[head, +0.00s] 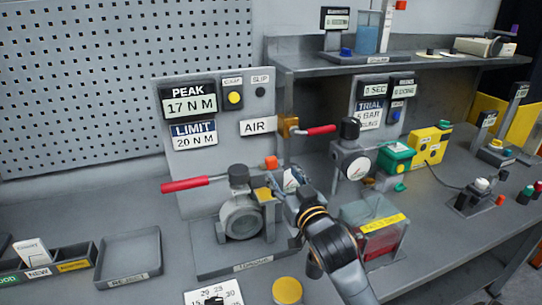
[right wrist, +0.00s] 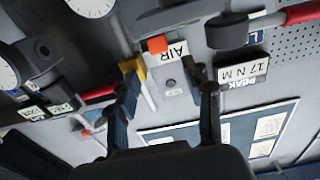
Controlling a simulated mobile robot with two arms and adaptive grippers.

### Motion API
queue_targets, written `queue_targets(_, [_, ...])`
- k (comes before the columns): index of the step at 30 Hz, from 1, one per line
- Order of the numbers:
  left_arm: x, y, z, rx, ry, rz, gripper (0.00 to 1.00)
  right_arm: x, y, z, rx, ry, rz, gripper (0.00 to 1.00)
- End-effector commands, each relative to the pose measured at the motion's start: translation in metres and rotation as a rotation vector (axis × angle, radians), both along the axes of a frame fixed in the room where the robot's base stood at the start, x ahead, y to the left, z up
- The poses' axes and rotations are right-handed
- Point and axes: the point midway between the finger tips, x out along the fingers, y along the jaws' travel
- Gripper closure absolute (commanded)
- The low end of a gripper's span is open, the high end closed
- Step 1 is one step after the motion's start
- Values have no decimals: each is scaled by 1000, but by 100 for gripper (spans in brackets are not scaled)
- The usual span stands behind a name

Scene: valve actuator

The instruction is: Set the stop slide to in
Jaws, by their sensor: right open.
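No part I can read is labelled as the stop slide. A small orange block (head: 271,162) sits low on the grey panel below the AIR label (head: 258,126); it may be the slide. The orange block (right wrist: 157,45) also shows in the right wrist view, beyond and between the fingertips. My right gripper (head: 284,188) is open and empty beside the round-bodied actuator (head: 241,216). A yellow block (head: 262,194) is close to its fingers; I cannot tell whether they touch. The right gripper (right wrist: 160,72) also shows in the right wrist view. My left gripper is not visible.
A long red lever (head: 185,184) sticks out left of the actuator. A brass valve (head: 288,126) with a red handle (head: 321,130) is above the gripper. A clear-walled bin (head: 372,216) stands right of the arm. An empty grey tray (head: 130,258) is on the left.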

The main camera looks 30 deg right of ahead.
Motion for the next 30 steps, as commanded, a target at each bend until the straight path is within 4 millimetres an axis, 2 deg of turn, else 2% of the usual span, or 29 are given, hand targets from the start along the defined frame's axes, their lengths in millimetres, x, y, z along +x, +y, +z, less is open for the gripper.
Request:
queue_targets(1, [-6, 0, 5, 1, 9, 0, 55, 12, -3, 4, -1, -2, -1, 49])
queue_targets(5, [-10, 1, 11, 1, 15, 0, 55, 40, -10, 3, -2, 0, 0, 49])
queue_targets(8, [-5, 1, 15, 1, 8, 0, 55, 57, -14, 3, -1, 1, -1, 49])
queue_targets(12, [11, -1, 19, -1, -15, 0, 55, 75, -18, 2, -1, 1, 0, 49])
queue_targets(16, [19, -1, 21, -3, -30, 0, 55, 84, -20, 1, 0, 0, 1, 49])
queue_targets(26, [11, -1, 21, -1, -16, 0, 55, 87, -21, 0, -1, 1, 1, 49])
queue_targets(29, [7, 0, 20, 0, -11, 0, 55, 87, -21, 0, -1, 1, 1, 65])
queue_targets(30, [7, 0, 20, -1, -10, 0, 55, 87, -21, 0, -1, 1, 1, 74])
